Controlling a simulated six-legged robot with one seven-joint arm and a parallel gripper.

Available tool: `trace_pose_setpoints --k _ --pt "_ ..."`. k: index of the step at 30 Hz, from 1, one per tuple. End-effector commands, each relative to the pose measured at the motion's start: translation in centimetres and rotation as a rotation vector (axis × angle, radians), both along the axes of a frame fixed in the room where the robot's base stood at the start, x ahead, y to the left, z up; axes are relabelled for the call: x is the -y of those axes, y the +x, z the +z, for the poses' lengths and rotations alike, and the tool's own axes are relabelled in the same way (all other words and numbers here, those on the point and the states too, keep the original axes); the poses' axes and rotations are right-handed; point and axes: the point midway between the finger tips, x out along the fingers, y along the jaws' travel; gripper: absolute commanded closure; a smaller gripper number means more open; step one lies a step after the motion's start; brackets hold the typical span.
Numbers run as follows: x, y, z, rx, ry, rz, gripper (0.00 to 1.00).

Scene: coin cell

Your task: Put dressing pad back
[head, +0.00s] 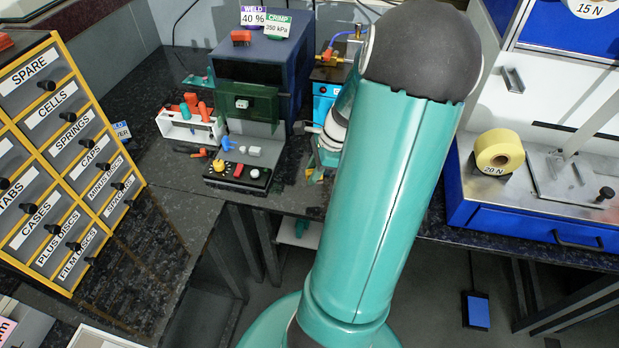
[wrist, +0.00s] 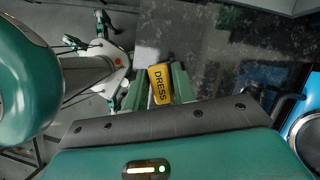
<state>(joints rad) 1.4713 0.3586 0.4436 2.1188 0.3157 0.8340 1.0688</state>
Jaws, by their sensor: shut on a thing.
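The dressing pad (wrist: 160,88) is a small yellow block with dark lettering that reads "DRESS". In the wrist view it sits between the two green fingers of my gripper (wrist: 159,84), which is shut on it. A dark speckled surface shows beyond the fingers. In the head view my arm crosses the middle and hides much of the gripper (head: 317,172), which is over the bench near the blue machine. The pad cannot be made out clearly there.
A blue weld and crimp machine (head: 262,60) stands behind a knobbed control box (head: 238,176). Left of it is a white holder (head: 172,126) with coloured handles. A labelled drawer cabinet (head: 60,135) stands at left. A yellow roll (head: 499,151) rests at right.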

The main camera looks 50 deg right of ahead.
Motion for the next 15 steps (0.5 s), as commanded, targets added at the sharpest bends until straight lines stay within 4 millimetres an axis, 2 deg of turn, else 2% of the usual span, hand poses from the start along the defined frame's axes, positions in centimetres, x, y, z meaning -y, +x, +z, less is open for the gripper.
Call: trace_pose_setpoints --k 6,13,15 --pt "1.5 2.0 -2.9 0.001 0.002 0.001 0.92" --pt "2.2 2.9 -4.2 0.0 0.001 0.001 0.92" --pt "2.3 2.9 -5.2 0.0 0.003 0.0 0.92"
